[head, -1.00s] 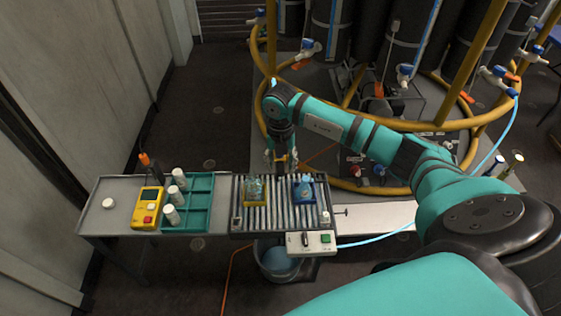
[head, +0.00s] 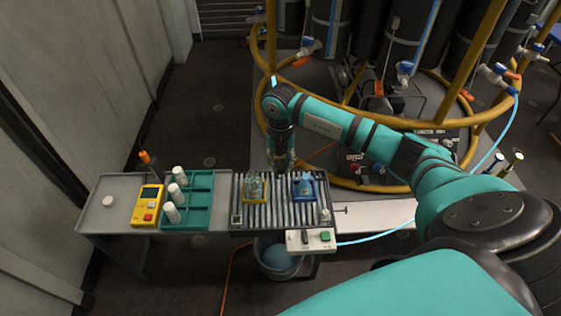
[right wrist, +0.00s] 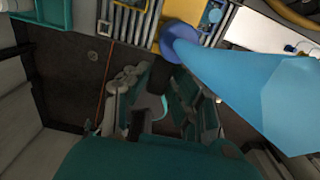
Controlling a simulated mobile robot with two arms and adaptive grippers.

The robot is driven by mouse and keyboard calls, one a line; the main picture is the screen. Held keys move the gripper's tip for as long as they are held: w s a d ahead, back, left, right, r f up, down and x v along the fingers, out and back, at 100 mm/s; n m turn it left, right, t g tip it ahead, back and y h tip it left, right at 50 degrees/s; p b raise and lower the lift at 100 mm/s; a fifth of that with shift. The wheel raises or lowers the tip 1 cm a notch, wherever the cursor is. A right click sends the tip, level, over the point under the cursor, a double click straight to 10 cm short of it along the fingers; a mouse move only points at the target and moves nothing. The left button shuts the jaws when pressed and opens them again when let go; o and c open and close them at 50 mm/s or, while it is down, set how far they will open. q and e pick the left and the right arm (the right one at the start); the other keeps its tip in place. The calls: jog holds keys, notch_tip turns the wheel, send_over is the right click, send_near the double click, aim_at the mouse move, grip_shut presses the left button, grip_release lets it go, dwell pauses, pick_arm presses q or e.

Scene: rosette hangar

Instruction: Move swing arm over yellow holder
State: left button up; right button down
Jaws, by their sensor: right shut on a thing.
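My right gripper (head: 284,160) points down at the far edge of the roller bench. It is shut on a small part there, which I take to be the swing arm; the fingers and wrist hide most of it. The yellow holder (head: 247,201) sits on the rollers, left and nearer than the gripper, with clear glassware in it. The blue holder (head: 297,196) stands to its right with a light-blue vessel (head: 304,181). In the right wrist view a large light-blue tapered shape crosses the right side; I cannot tell what it is. My left gripper is not in view.
Left of the rollers (head: 272,216) are a teal tray (head: 200,198) with several white bottles and a yellow meter (head: 148,205). A switch box (head: 311,240) is at the front edge, a bucket (head: 279,262) below. Yellow pipe rings (head: 380,187) stand behind.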

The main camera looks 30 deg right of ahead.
jog(key=shift+w+a, duration=0.1)
jog(key=w+a+m+b, duration=0.6)
jog(key=w+m, duration=0.3)
jog(key=w, duration=0.2)
jog(key=shift+a+m, duration=0.3)
jog(key=shift+a, duration=0.5)
jog(key=shift+w, duration=0.15)
jog(key=c, duration=1.2)
grip_release()
jog(key=shift+o, duration=0.2)
notch_tip(320, 180, up, 12)
